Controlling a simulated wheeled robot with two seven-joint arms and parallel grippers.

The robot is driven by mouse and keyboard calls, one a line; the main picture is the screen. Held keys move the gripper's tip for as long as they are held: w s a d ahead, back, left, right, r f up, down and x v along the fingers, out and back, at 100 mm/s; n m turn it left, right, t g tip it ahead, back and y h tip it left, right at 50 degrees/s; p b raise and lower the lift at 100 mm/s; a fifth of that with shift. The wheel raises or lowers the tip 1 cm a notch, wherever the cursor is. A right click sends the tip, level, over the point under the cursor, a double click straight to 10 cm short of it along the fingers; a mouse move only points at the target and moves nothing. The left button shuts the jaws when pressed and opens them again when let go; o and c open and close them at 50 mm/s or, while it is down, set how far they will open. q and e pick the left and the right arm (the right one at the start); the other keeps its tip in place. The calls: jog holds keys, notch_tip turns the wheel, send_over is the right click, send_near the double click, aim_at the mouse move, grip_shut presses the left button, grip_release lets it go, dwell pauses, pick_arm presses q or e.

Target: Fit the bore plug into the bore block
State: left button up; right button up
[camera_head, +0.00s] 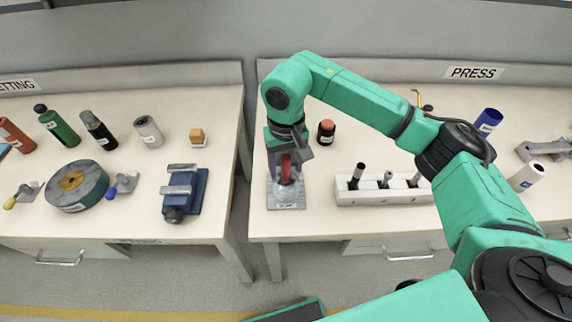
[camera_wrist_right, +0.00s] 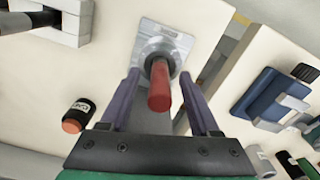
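The bore block (camera_head: 286,202) is a grey metal piece with a pale square base near the left front of the PRESS bench. It also shows in the wrist view (camera_wrist_right: 178,38), with a round collar. The bore plug has a red handle (camera_wrist_right: 159,88) and stands at the collar in line with the bore. How deep it sits is hidden by the handle. My right gripper (camera_head: 286,165) is above the block. Its two fingers (camera_wrist_right: 159,73) stand apart on either side of the handle, with gaps showing on both sides. My left gripper is not in view.
A white holder (camera_head: 384,198) with several pegs stands right of the block. A dark jar with an orange top (camera_head: 326,132) stands behind it. A blue vise (camera_head: 186,190) is on the left bench, across a gap. Bare bench surrounds the block.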

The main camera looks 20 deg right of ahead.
jog(key=shift+r, duration=0.4)
notch_tip(320, 180, up, 8)
jog(key=shift+r+b, duration=0.1)
jog(key=shift+b, duration=0.7)
notch_tip(320, 180, up, 6)
jog(key=shift+f+p, duration=0.25)
jog(key=shift+p, duration=0.3)
